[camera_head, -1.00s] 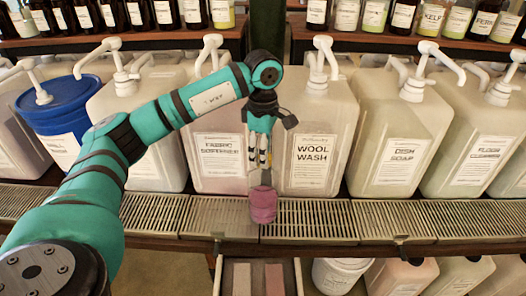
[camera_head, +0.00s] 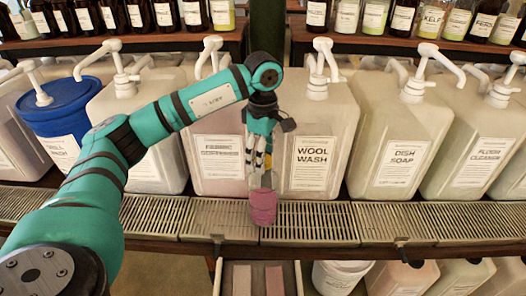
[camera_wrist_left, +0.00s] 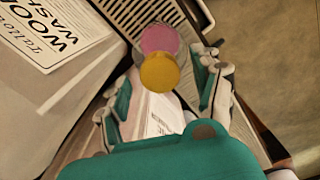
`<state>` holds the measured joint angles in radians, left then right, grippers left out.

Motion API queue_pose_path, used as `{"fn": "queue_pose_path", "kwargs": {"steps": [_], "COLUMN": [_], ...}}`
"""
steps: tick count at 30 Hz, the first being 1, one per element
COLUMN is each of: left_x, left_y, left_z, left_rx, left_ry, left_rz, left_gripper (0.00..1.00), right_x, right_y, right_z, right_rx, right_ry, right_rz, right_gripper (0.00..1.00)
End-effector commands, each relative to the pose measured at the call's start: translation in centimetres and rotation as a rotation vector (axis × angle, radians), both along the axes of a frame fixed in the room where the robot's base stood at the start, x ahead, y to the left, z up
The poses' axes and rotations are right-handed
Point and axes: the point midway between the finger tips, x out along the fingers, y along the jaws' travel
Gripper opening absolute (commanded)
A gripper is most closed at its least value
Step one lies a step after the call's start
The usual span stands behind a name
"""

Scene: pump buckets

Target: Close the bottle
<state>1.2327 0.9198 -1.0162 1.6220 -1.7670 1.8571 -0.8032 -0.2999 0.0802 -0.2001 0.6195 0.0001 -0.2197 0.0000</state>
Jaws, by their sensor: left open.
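A small bottle with a pink lower part (camera_head: 263,206) and a paler upper part stands on the metal drip grate in front of the big jugs. A yellow round cap (camera_wrist_left: 159,73) shows in the left wrist view, overlapping the pink of the bottle (camera_wrist_left: 160,38). Whether the cap is seated on the neck I cannot tell. My left gripper (camera_head: 259,165) points down just above the bottle. Its fingers, also seen in the left wrist view (camera_wrist_left: 162,88), are open and spread on either side of the cap. They partly hide the bottle's top. My right gripper is not in view.
Large pump jugs, including the wool wash jug (camera_head: 323,130) and dish soap jug (camera_head: 402,130), stand close behind the gripper. A blue bucket (camera_head: 62,118) is at left. The drip grate (camera_head: 310,222) is clear right of the bottle. A wooden drawer (camera_head: 298,272) lies below.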

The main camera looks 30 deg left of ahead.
Motion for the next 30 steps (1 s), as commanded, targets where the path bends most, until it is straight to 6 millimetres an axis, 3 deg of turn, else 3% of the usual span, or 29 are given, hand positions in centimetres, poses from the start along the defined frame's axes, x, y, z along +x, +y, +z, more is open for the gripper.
{"fn": "queue_pose_path", "kwargs": {"steps": [5, 18, 24, 30], "left_x": [0.1, 0.1, 0.0, 0.0], "left_y": [0.0, 0.0, 0.0, 0.0], "left_z": [1.3, 10.2, 11.7, 12.0], "left_rx": [-0.001, 0.001, 0.001, 0.0], "left_ry": [-0.003, -0.004, -0.002, 0.001], "left_rz": [0.001, 0.0, 0.0, 0.0], "left_gripper": [0.66, 0.66, 0.66, 0.66], "right_x": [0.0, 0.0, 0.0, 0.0], "right_y": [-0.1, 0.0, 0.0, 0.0], "right_z": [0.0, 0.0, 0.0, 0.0], "right_rx": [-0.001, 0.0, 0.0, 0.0], "right_ry": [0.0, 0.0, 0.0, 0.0], "right_rz": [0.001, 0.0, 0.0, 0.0], "right_gripper": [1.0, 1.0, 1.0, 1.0]}}
